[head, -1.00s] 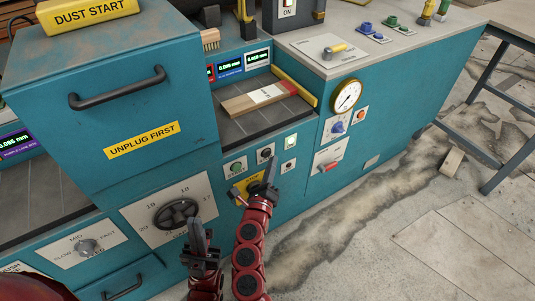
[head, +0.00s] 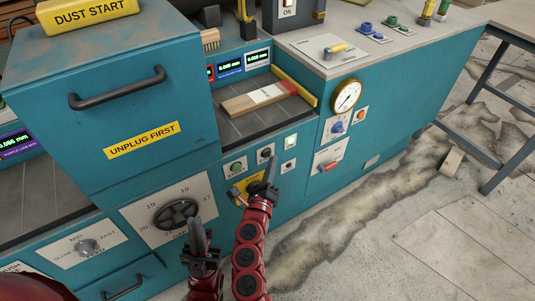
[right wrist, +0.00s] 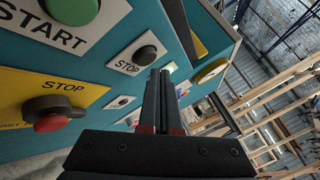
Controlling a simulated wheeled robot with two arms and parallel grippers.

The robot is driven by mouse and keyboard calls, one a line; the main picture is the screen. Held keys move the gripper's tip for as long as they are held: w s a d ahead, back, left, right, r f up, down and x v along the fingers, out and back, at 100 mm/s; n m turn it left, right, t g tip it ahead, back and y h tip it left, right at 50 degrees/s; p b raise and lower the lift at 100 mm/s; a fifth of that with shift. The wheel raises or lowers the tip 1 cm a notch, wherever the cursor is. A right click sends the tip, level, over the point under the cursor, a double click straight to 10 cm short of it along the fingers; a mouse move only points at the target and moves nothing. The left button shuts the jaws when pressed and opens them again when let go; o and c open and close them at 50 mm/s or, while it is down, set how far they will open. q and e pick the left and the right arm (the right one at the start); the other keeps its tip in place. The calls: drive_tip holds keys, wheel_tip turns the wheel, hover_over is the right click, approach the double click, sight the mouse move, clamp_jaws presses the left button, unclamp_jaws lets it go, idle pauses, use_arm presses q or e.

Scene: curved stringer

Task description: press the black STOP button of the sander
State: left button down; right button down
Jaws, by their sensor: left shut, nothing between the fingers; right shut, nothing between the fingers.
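The black STOP button (head: 266,153) sits on a small white plate on the teal front of the sander. In the right wrist view the button (right wrist: 146,53) is plain, just left of the fingertips, with STOP lettered below it. My right gripper (head: 271,164) is shut and empty, its tips just below and right of the button in the head view. The tips (right wrist: 160,72) overlap the plate's edge in the wrist view; I cannot tell whether they touch.
A green START button (head: 236,167) is left of the black button. Below is a yellow STOP plate (right wrist: 92,93) with a dark paddle and red knob (right wrist: 52,122), close to my right arm. A handwheel (head: 176,214) is at the left. A wood piece (head: 262,98) lies above.

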drive_tip(key=shift+w, duration=0.1)
idle(0.3)
drive_tip(key=shift+w+a+b, duration=0.25)
drive_tip(key=shift+b, duration=0.1)
drive_tip(key=shift+w+a+b, duration=0.25)
drive_tip(key=shift+w+b, duration=0.05)
idle(0.6)
drive_tip(key=shift+s+d, duration=0.1)
idle(0.3)
drive_tip(key=shift+s+d, duration=0.35)
drive_tip(key=shift+s, duration=0.2)
drive_tip(key=shift+s+d, duration=0.75)
drive_tip(key=shift+s, duration=0.3)
drive_tip(key=shift+s+d, duration=0.75)
drive_tip(key=shift+s, duration=0.25)
